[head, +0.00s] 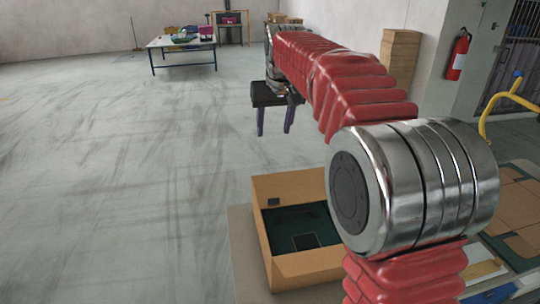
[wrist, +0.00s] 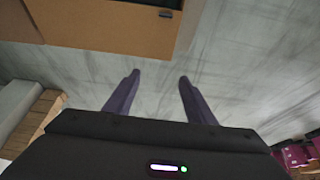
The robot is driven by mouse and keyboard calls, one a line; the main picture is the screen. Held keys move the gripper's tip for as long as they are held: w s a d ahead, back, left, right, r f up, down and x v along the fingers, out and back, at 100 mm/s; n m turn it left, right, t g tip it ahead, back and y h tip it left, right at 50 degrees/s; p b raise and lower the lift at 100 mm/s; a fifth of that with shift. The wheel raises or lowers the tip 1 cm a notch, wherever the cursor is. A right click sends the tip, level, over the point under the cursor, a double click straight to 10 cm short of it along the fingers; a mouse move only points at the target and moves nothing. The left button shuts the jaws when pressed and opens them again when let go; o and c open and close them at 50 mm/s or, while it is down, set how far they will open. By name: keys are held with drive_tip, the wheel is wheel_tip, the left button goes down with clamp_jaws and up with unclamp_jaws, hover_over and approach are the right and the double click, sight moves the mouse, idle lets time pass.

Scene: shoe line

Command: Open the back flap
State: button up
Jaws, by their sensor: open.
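A brown cardboard box (head: 305,272) stands low in the middle of the head view, with its top open at least in part. Its inside is dark green, and a small dark patch shows on its back side. My arm hides its right part. In the wrist view a brown cardboard panel (wrist: 110,25) with a small dark label fills the top left; I cannot tell whether it is a wall or a flap. My gripper (head: 274,128) is open and empty, beyond the box and above it. In the wrist view its fingers (wrist: 160,76) point toward the panel without touching it.
The box rests on a grey surface (head: 243,255). Flat cardboard pieces (head: 518,205) lie at right. A table (head: 182,43) with coloured items, stacked cartons (head: 400,52) and a fire extinguisher (head: 459,55) stand farther back. The floor at left is clear.

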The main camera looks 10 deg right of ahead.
drive_tip(key=x, duration=1.4)
drive_tip(key=shift+s+r, duration=0.1)
drive_tip(key=shift+c, duration=0.6)
clamp_jaws()
drive_tip(key=c, duration=1.1)
unclamp_jaws()
drive_tip(key=o, duration=1.2)
drive_tip(key=shift+r, duration=0.1)
drive_tip(key=v, duration=1.3)
drive_tip(key=shift+s+r, duration=0.1)
drive_tip(key=shift+r, duration=0.1)
